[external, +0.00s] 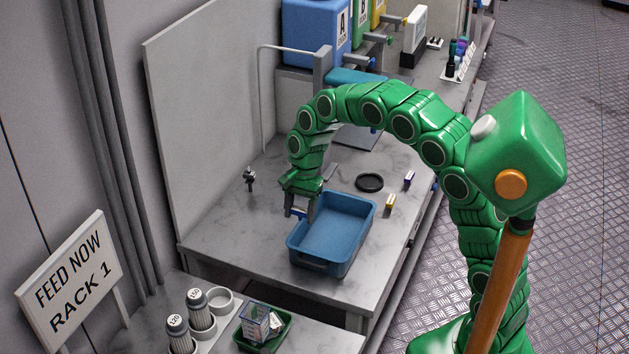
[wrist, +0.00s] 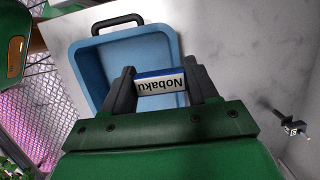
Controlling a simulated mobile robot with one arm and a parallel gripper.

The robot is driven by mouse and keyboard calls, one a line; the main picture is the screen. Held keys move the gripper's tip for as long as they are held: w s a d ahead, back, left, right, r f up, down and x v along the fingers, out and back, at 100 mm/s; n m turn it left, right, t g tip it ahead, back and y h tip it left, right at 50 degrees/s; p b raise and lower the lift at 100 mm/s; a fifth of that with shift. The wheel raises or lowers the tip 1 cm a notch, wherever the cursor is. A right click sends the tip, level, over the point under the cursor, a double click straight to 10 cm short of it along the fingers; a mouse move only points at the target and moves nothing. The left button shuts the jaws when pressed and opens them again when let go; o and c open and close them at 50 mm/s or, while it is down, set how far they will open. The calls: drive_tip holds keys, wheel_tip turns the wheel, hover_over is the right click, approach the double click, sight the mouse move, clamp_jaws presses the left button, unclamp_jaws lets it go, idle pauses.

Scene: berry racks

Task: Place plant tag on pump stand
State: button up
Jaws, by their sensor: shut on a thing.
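My gripper (external: 298,212) is at the left side of the blue tray (external: 318,262), low over the near bench. In the wrist view its two dark fingers (wrist: 161,88) are shut on a small blue-and-white block (wrist: 161,84) with the word "Nobaku" on it, upside down in that view. I cannot tell whether this block is the plant tag. In the wrist view the tray (wrist: 85,62) lies just beyond the fingers and looks empty. No thing is clearly marked as a pump stand. A small dark fixture (external: 250,178) stands on the bench to the left, also in the wrist view (wrist: 292,128).
Blue and green tanks (external: 312,30) stand behind. Shakers (external: 178,330) and a green tray (external: 285,333) are in front. Bench on the left is mostly clear.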

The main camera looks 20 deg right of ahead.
drive_tip(key=s+a+f, duration=0.2)
drive_tip(key=s+a, duration=0.1)
drive_tip(key=a, duration=0.6)
drive_tip(key=s+a+f, duration=0.2)
drive_tip(key=a, duration=0.6)
drive_tip(key=s+a+f, duration=0.2)
drive_tip(key=s+a, duration=0.1)
drive_tip(key=a, duration=0.6)
hover_over(181, 297)
drive_tip(key=d, duration=0.1)
drive_tip(key=shift+w+f, duration=0.15)
drive_tip(key=shift+f, duration=2.1)
drive_tip(key=shift+w+f, duration=0.1)
drive_tip(key=shift+f, duration=2.15)
drive_tip(key=shift+w+a+f, duration=0.15)
drive_tip(key=shift+f, duration=1.65)
drive_tip(key=shift+f, duration=0.1)
